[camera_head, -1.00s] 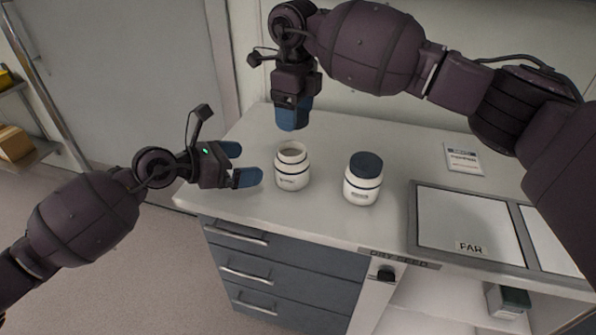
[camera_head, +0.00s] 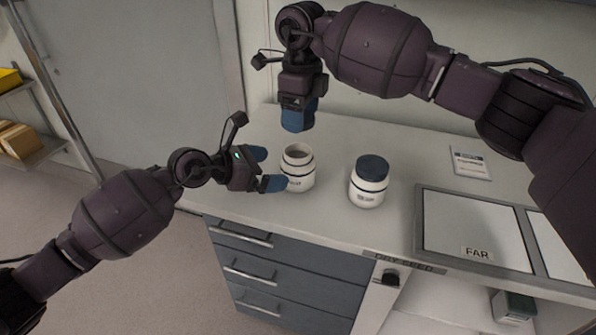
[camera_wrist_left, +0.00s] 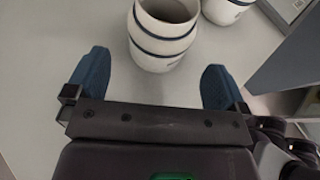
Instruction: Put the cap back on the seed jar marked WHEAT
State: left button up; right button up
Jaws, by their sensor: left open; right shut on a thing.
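An open white jar (camera_head: 299,169) with dark blue bands stands upright on the counter, with no cap on its mouth. A left finger partly covers its label, which I cannot read. My left gripper (camera_head: 274,170) is open at the jar's left side. A second white jar (camera_head: 367,188) wears a dark blue cap (camera_head: 372,168).
The second jar stands close to the right of the open one. A framed panel marked FAR (camera_head: 477,232) lies further right, with a small card (camera_head: 470,163) behind it. The counter's front edge, above drawers (camera_head: 262,262), is near the jars. The counter behind them is clear.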

aim_at(284, 168)
pick_arm(q)
jog(key=shift+x, duration=3.45)
jog(key=c, duration=1.1)
jog(key=shift+c, duration=0.2)
pick_arm(e)
jog(key=shift+f, duration=2.5)
jog(key=shift+f, duration=0.9)
jog(key=shift+f, duration=0.45)
